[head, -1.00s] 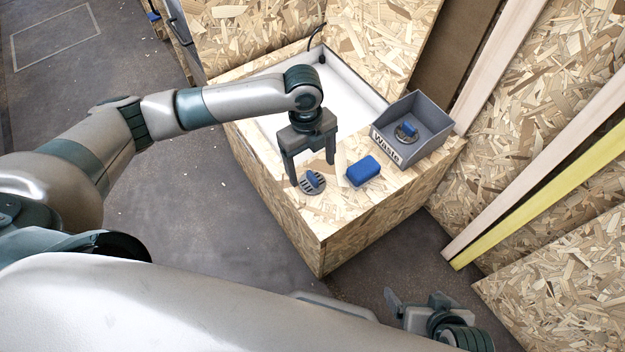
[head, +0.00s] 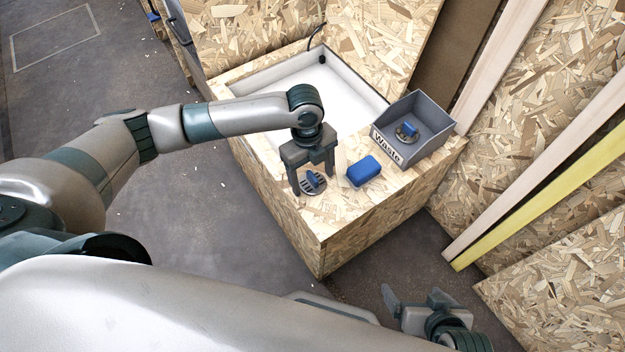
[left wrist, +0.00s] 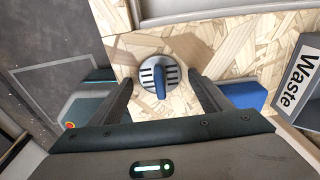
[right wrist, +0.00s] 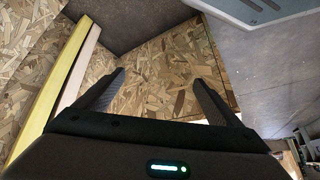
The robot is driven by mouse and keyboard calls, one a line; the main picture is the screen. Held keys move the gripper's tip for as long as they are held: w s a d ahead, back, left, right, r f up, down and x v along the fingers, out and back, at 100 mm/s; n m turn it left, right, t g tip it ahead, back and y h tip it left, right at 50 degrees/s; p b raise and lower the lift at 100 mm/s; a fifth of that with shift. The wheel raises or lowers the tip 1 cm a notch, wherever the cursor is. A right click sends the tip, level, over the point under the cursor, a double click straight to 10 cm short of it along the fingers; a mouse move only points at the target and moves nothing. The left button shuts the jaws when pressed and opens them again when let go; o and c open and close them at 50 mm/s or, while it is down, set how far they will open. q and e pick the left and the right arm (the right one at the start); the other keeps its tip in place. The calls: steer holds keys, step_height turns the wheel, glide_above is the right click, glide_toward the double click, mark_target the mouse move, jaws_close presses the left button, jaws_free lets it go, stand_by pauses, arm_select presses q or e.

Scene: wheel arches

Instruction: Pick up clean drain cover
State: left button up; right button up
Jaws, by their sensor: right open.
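A round grey drain cover with dark slots and a blue handle (head: 313,182) lies flat on the wooden counter near its front left corner. It also shows in the left wrist view (left wrist: 160,76), centred between the fingertips. My left gripper (head: 313,182) is open just above it, one finger on each side, and does not grip it. A second slotted cover with a blue handle (head: 407,131) lies inside the grey bin labelled Waste (head: 388,148). My right gripper (head: 400,306) is open and empty, low beside the counter; its fingers show in the right wrist view (right wrist: 160,95).
A blue block (head: 363,171), perhaps a sponge, lies on the counter right of the cover. A white sink basin (head: 300,90) is sunk into the counter (head: 345,215) behind. Chipboard walls and planks (head: 550,140) stand at the right.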

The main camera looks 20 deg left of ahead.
mark_target(315, 180)
arm_select(q)
steer(key=c, duration=0.9)
steer(key=shift+o, duration=0.2)
steer(key=shift+r, duration=0.15)
steer(key=shift+r, duration=0.55)
steer(key=r, duration=0.2)
steer(key=r+p, duration=0.1)
steer(key=shift+s+d+r, duration=0.2)
steer(key=shift+s+d, duration=0.1)
steer(key=shift+s, duration=0.05)
steer(key=s+d+r+p, duration=0.1)
steer(key=s+d+r, duration=0.5)
steer(key=s, duration=0.2)
steer(key=shift+s+r, duration=0.15)
steer(key=shift+s, duration=0.25)
arm_select(e)
steer(key=s+d+g, duration=0.1)
steer(key=s+d+g+h, duration=0.1)
steer(key=d, duration=0.1)
steer(key=shift+d+f, duration=0.1)
arm_select(q)
steer(key=shift+d, duration=0.1)
arm_select(e)
steer(key=shift+s, duration=0.15)
